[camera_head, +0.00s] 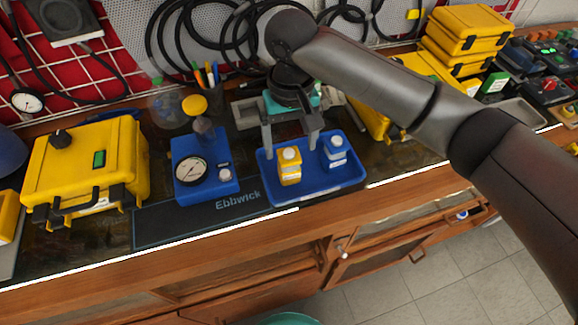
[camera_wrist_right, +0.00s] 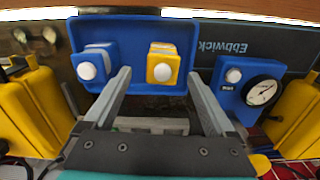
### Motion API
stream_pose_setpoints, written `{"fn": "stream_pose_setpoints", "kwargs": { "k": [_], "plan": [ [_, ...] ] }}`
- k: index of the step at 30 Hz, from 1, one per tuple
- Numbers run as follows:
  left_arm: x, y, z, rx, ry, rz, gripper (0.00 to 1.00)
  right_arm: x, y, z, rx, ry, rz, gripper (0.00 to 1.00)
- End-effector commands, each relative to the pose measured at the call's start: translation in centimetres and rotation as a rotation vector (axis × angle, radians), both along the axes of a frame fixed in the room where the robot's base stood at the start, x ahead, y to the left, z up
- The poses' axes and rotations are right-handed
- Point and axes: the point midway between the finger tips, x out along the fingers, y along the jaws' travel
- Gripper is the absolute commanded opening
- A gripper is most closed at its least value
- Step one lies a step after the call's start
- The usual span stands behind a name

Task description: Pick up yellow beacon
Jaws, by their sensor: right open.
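The yellow beacon, a small yellow block with a round white cap (camera_head: 289,168), stands upright in a blue tray (camera_head: 345,184) on the bench. It also shows in the right wrist view (camera_wrist_right: 163,66). A similar blue block with a white cap (camera_head: 335,153) stands beside it in the tray. My right gripper (camera_head: 291,149) is open and empty at the tray's back side, its fingers pointing down. In the right wrist view its fingertips (camera_wrist_right: 159,74) lie on either side of the yellow beacon, apart from it as far as I can tell. My left gripper is out of view.
A yellow case (camera_head: 85,165) is farther left. More yellow cases (camera_head: 472,28) stand at the right. Cables hang behind.

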Motion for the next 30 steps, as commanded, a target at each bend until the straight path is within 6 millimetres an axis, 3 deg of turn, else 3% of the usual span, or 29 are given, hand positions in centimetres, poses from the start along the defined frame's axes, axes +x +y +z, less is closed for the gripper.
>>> {"fn": "stream_pose_setpoints", "kwargs": {
  "k": [10,18,26,30],
  "plan": [
    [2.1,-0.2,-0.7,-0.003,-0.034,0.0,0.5,-0.1,0.1,-3.3,-0.001,0.0,0.0,0.9],
    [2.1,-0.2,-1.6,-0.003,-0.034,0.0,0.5,-0.3,0.3,-6.7,-0.001,-0.001,0.0,0.9],
    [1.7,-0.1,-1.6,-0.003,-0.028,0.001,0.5,-0.3,0.3,-6.8,0.0,-0.002,0.001,0.9],
    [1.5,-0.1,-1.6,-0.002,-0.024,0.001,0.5,-0.3,0.3,-6.8,0.0,-0.002,0.001,0.75]
  ]
}}
